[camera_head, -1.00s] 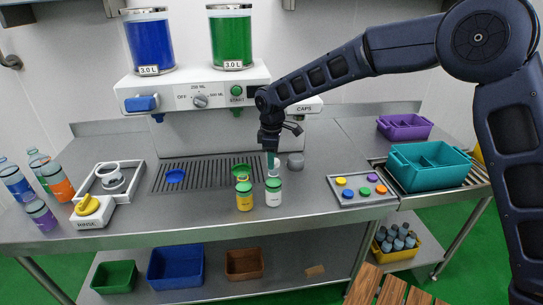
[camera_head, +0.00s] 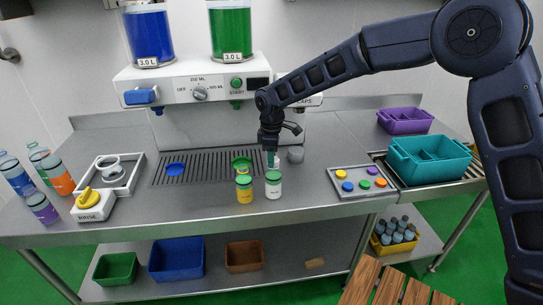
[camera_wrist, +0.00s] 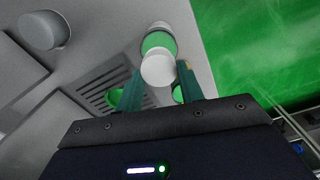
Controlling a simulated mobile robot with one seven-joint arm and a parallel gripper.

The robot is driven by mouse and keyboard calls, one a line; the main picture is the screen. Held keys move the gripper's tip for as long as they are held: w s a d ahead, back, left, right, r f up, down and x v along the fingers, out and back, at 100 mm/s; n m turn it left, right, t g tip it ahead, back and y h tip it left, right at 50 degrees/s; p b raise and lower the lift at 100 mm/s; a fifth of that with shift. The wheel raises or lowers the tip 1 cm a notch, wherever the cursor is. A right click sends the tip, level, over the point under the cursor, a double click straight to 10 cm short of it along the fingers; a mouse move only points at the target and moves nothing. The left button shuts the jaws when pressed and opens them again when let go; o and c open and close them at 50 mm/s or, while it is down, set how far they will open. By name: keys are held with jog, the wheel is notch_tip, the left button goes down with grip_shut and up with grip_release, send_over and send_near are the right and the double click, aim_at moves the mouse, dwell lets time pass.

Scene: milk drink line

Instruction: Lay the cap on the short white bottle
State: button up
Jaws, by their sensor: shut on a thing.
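The short white bottle (camera_head: 273,190) stands upright at the front middle of the counter, its top green. My gripper (camera_head: 271,160) is above it, pointing down. In the wrist view my gripper (camera_wrist: 160,80) is shut on a round white cap (camera_wrist: 158,68), held between its two teal fingers. Beyond the cap the green top of the white bottle (camera_wrist: 158,42) shows, partly covered by it. Cap and bottle look apart, though the exact gap is hard to tell. In the head view the cap is small and mostly hidden by the fingers.
A yellow bottle (camera_head: 244,191) with a green top stands close on the left. A grey cylinder (camera_head: 295,155) stands behind right. A tray of coloured caps (camera_head: 335,174) lies to the right. The drain grate (camera_head: 205,167) is behind.

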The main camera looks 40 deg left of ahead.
jog(key=o, duration=1)
notch_tip(320, 180, up, 11)
jog(key=shift+d+f, duration=0.1)
dwell(0.4)
